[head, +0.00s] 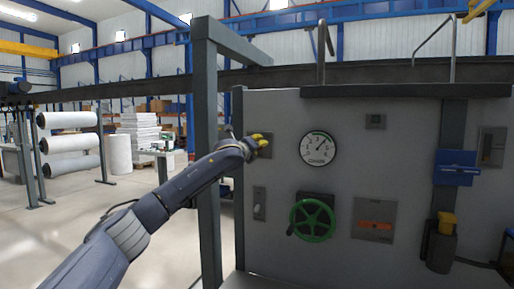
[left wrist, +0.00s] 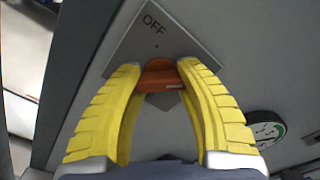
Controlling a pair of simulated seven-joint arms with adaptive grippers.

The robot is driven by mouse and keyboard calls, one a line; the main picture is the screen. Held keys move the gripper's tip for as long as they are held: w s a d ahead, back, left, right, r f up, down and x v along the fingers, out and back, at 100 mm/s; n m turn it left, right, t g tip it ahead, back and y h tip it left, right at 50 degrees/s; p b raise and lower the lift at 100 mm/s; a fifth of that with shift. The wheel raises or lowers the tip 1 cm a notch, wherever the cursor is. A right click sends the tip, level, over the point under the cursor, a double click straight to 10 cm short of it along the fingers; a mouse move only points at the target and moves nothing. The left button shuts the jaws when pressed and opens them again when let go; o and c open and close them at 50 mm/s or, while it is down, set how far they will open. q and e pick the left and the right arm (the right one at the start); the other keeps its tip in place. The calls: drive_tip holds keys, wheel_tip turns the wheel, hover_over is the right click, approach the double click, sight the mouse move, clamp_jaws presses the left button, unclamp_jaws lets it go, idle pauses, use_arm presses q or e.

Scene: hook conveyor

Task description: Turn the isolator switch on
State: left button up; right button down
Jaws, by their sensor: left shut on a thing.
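The isolator switch is a grey square plate (left wrist: 187,40) marked OFF, with an orange-red handle (left wrist: 160,76) at its middle. My left gripper (left wrist: 168,66) has its yellow fingertips closed on the handle from both sides in the left wrist view. In the head view the plate (head: 265,151) is at the panel's upper left, partly hidden by my left gripper (head: 260,142). Any other marking on the plate is hidden by the fingers. My right gripper is in neither view.
A grey post (head: 206,110) stands beside my left forearm. A blue block (head: 456,167) is at right.

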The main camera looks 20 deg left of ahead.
use_arm(q)
drive_tip(key=shift+a+r, duration=0.15)
drive_tip(key=o, duration=1.2)
drive_tip(key=shift+s, duration=0.1)
drive_tip(key=shift+o, duration=1.2)
drive_tip(key=shift+s+f, duration=0.2)
drive_tip(key=shift+s, duration=0.1)
drive_tip(key=s, duration=1.1)
drive_tip(key=shift+a, duration=0.45)
drive_tip(key=shift+s, duration=0.1)
